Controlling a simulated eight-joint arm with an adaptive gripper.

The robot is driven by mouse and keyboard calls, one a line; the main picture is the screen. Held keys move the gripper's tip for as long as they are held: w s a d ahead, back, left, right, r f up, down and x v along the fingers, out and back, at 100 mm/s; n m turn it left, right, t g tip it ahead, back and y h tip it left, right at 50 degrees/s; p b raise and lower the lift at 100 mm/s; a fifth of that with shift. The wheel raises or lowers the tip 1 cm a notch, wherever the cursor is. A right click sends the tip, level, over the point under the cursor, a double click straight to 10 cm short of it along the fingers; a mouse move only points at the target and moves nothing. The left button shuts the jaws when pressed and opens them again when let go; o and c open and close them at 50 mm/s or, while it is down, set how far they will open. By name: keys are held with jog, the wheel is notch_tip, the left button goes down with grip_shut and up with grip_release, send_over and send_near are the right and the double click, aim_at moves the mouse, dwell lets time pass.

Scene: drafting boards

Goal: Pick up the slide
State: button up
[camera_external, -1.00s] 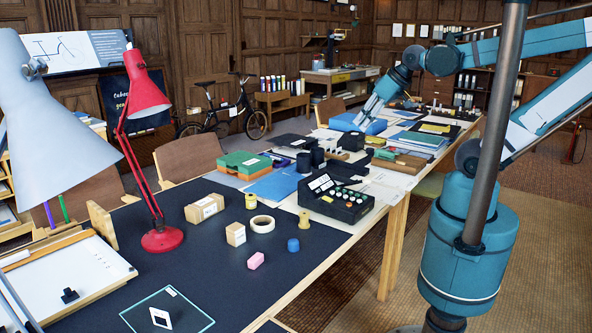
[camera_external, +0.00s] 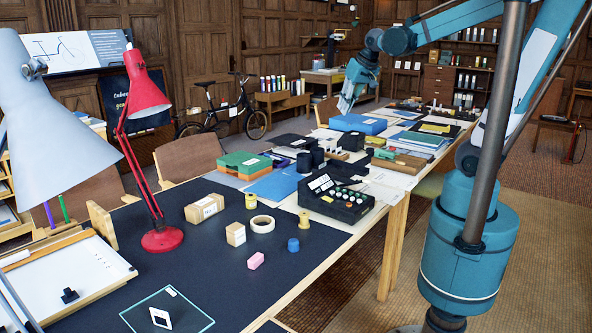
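The slide (camera_external: 160,318) is a small white-framed square with a dark centre. It is at the near left of the table, on a clear glass-like plate (camera_external: 190,322) with a pale green edge. My gripper (camera_external: 346,106) is far from it, at the far part of the table, above and near a blue box (camera_external: 358,123). The gripper points downward and looks small here; whether its fingers are open or shut does not show.
A red lamp (camera_external: 161,240) and a pale grey lamp (camera_external: 50,110) stand at left. A black control box (camera_external: 335,200) sits mid-table.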

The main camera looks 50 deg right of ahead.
jog(key=w+d+f+m+g+h, duration=0.1)
jog(key=w+d+f+m, duration=0.25)
jog(key=w+d, duration=0.5)
jog(key=w+d+f+m+g, duration=0.2)
jog(key=w+d+f+m, duration=0.15)
jog(key=w+d, duration=0.5)
jog(key=w+d+f+m, duration=0.2)
jog(key=d+f, duration=0.4)
jog(key=w+d+f+m+g, duration=0.1)
jog(key=w+d+f+m, duration=0.1)
jog(key=d+f, duration=0.4)
jog(key=w+d+f+m+g, duration=0.1)
jog(key=w+d+f+m, duration=0.1)
jog(key=w+d+f, duration=0.2)
jog(key=shift+w+d+f+h+p, duration=0.2)
jog(key=shift+d+f+h+p, duration=0.2)
jog(key=shift+d+f, duration=1)
jog(key=shift+d+r, duration=0.1)
jog(key=shift+r, duration=0.05)
jog(key=shift+x, duration=1.3)
jog(key=shift+s, duration=0.1)
